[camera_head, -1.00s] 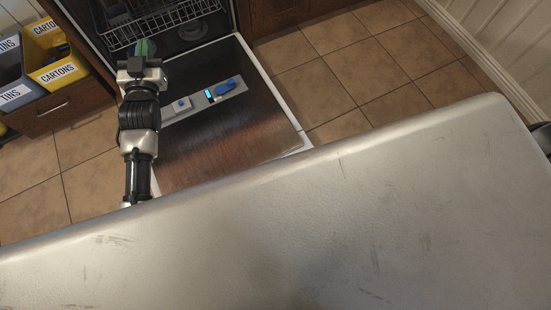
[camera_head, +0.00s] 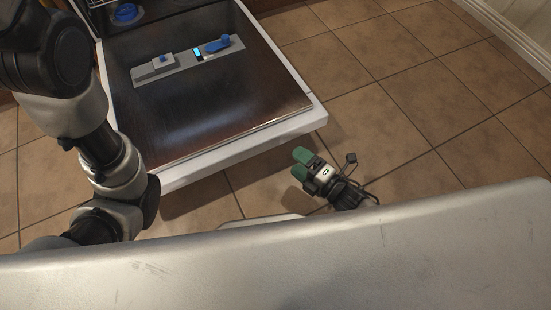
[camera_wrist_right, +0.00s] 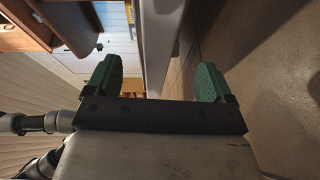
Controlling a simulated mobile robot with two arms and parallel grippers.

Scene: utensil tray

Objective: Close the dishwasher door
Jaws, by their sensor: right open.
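The dishwasher door (camera_head: 215,105) is folded down open, its dark inner face up, with a dispenser panel (camera_head: 188,60) on it. In the right wrist view, the pale door edge (camera_wrist_right: 158,45) shows between the fingers. My right gripper (camera_head: 301,164) has green fingertips and is just off the door's near right corner, over the floor. In the right wrist view my right gripper (camera_wrist_right: 159,80) is open with nothing held. My left arm crosses the left side of the head view, but its gripper is out of frame.
The lower rack (camera_head: 125,12) shows at the top edge of the head view. My own broad grey surface fills the bottom. Tiled floor (camera_head: 430,90) is clear to the right of the door.

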